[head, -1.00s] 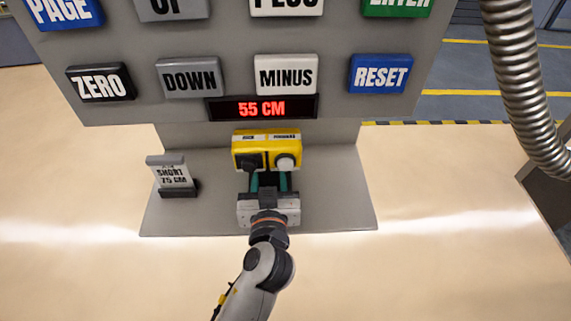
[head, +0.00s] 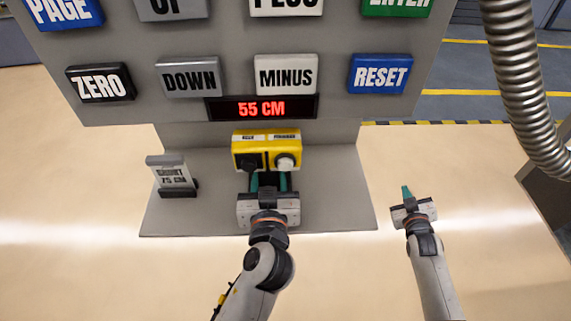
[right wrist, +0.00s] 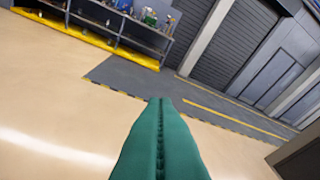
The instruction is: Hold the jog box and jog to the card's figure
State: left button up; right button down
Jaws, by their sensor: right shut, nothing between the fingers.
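The yellow jog box (head: 266,138) is in the middle of the head view, with a dark button at left and a white one at right. Its small labels are too blurred to read. My left gripper (head: 268,182) has its green fingers at the near side of the box, a little apart, tips hidden by the box; it appears shut on it. The card (head: 173,172) stands in a dark holder at left and seems to read SHORT 75 CM. The display (head: 262,108) reads 55 CM. My right gripper (head: 406,191) is shut and empty, right of the shelf.
A grey panel (head: 230,40) carries large keys, among them DOWN (head: 190,78), MINUS (head: 286,75) and RESET (head: 381,74). A grey shelf (head: 335,190) is below it. A ribbed metal hose (head: 525,90) hangs at right.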

notch_tip(320, 180, up, 13)
jog(key=w+d+t, duration=0.2)
jog(key=w+t, duration=0.1)
jog(key=s+a+r+n+y, duration=0.3)
jog(key=s+a+y, duration=0.1)
jog(key=a, duration=0.5)
jog(key=s+a+r+n+y, duration=0.3)
jog(key=s+a+r+y, duration=0.1)
jog(key=a, duration=0.4)
jog(key=s+a+r+n+y, duration=0.3)
jog(key=s+a, duration=0.3)
jog(key=a, duration=0.3)
jog(key=shift+s+a+r+n+t+y, duration=0.25)
jog(key=shift+s+a+n+t+y, duration=0.1)
jog(key=shift+y, duration=0.25)
jog(key=s+a+r+g+y, duration=0.1)
jog(key=s+a+y, duration=0.1)
jog(key=s+a, duration=0.2)
jog(key=s+a+r+n+g+y, duration=0.1)
jog(key=s+a+r+g+y, duration=0.1)
jog(key=s+a, duration=0.3)
jog(key=s, duration=0.3)
jog(key=shift+s+r+y, duration=0.15)
jog(key=shift+s+y, duration=0.05)
jog(key=shift+y, duration=0.2)
send_near(285, 164)
jog(key=w+a+r, duration=0.1)
jog(key=w+a, duration=0.2)
jog(key=a, duration=0.2)
jog(key=shift+r, duration=0.35)
